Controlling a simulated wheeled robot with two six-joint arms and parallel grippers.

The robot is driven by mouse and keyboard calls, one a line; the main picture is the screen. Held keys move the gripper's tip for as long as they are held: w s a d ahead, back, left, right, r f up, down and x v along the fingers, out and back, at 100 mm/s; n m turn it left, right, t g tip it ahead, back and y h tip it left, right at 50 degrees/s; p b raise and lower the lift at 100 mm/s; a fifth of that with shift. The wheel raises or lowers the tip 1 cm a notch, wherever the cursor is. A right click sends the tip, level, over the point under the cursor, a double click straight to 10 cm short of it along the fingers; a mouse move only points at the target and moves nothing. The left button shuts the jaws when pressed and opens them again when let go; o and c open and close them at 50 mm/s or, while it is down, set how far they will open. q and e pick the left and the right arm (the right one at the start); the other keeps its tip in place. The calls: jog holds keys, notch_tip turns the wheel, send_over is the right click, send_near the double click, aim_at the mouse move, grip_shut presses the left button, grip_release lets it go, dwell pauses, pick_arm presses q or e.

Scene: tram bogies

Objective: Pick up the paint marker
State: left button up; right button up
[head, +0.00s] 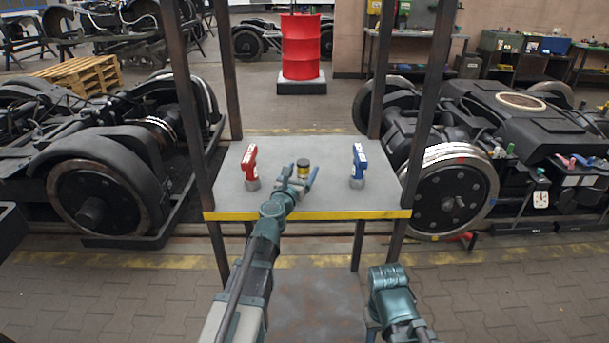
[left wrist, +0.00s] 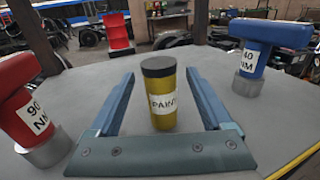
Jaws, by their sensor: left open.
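The paint marker (head: 303,164) is a short yellow cylinder with a black cap and a white "PAINT" label. It stands upright on the grey table (head: 231,190) between two torque tools. In the left wrist view the marker (left wrist: 163,100) stands between the two blue fingers of my left gripper (left wrist: 160,78), with a gap on both sides. My left gripper also shows in the head view (head: 301,175), open and low around the marker. My right arm shows at the lower right, but its gripper cannot be made out.
A red "90 NM" tool (head: 250,166) stands left of the marker and a blue "40 NM" tool (head: 358,166) right of it. Dark posts (head: 190,110) rise at the table's corners. The table's front edge is yellow (head: 340,214). Bogies stand on both sides.

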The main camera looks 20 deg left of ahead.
pick_arm(q)
jog(key=shift+s, duration=0.1)
grip_shut()
dwell(0.3)
jog(key=shift+r, duration=0.15)
